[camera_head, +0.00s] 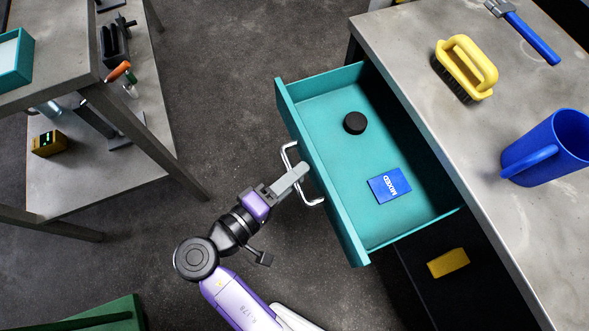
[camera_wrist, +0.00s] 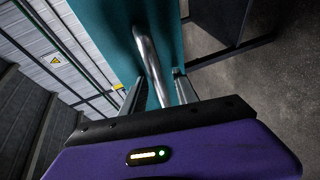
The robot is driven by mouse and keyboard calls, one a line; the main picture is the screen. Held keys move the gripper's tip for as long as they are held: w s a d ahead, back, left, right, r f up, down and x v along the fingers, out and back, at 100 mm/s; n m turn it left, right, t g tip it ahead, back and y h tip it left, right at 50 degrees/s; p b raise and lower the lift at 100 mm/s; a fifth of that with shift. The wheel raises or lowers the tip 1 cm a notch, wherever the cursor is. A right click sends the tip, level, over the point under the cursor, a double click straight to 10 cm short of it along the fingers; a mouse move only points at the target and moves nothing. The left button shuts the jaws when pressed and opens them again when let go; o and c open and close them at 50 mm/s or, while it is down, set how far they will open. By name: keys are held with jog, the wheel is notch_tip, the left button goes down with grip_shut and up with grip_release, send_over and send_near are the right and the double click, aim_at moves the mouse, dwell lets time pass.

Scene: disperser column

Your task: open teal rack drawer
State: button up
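The teal drawer (camera_head: 286,110) is pulled well out from under the grey workbench, and its inside shows from above. A black round puck (camera_head: 355,123) and a blue box marked MIXED (camera_head: 390,186) lie in it. Its silver bar handle (camera_head: 289,150) is on the front panel. My gripper (camera_head: 300,170) is at this handle. In the wrist view, the handle (camera_wrist: 148,55) runs between the two fingers of my gripper (camera_wrist: 160,84). The fingers are apart, with teal front showing on both sides of the bar, so it looks open around the handle.
A yellow brush (camera_head: 467,66), a blue mug (camera_head: 550,147) and a hammer (camera_head: 528,35) are on the workbench (camera_head: 440,120). A yellow block (camera_head: 448,263) is below the drawer. Another table (camera_head: 60,45) stands at left. A green container (camera_head: 100,318) is at lower left. Floor between is clear.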

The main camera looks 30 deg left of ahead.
jog(key=shift+s, duration=0.1)
jog(key=v, duration=0.7)
jog(key=shift+s+p, duration=0.3)
jog(key=shift+p, duration=0.1)
jog(key=shift+a, duration=0.15)
